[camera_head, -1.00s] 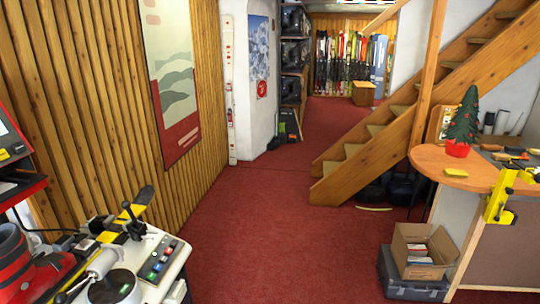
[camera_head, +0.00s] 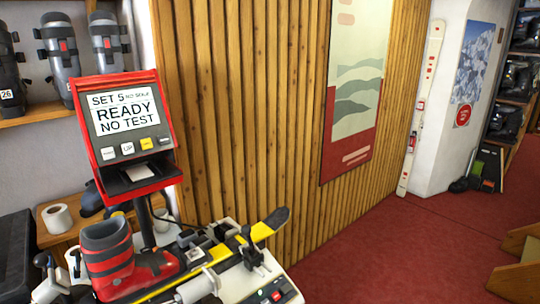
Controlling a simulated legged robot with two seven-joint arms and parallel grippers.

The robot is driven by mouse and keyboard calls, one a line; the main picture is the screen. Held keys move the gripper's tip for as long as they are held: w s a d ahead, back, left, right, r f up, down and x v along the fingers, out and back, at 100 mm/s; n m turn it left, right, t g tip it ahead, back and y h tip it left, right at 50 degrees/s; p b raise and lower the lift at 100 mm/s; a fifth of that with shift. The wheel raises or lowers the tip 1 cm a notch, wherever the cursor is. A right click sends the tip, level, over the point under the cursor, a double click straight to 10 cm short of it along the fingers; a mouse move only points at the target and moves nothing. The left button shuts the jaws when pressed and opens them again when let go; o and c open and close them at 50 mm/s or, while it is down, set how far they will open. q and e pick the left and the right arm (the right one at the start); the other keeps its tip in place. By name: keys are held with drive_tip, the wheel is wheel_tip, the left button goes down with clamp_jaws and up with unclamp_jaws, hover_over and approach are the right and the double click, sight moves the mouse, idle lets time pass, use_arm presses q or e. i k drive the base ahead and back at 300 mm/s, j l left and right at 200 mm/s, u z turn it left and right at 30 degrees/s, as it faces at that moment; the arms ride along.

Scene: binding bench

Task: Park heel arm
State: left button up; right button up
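The binding test machine (camera_head: 240,283) is at the bottom of the head view. A red and grey ski boot (camera_head: 108,262) stands on it, with a yellow and black ski (camera_head: 262,232) running up to the right. A grey lever piece with a dark knob (camera_head: 45,270) stands left of the boot, at the heel side. A pale cylinder (camera_head: 197,288) lies in front of the boot, cut by the lower edge. I cannot tell which of these is the heel arm. Neither of my grippers shows.
A red display unit (camera_head: 125,130) reads "SET 5", "READY", "NO TEST". Grey boots (camera_head: 58,55) stand on a shelf at upper left. A paper roll (camera_head: 57,218) sits on a wooden ledge. A slatted wall (camera_head: 240,100) rises behind. Red carpet (camera_head: 400,255) is clear at right.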

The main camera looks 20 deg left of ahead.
sight(50, 291)
drive_tip(key=i+j+u, duration=0.1)
drive_tip(key=u, duration=0.3)
drive_tip(key=i+u, duration=0.5)
drive_tip(key=u, duration=0.25)
drive_tip(key=i+u, duration=0.2)
drive_tip(key=u, duration=0.2)
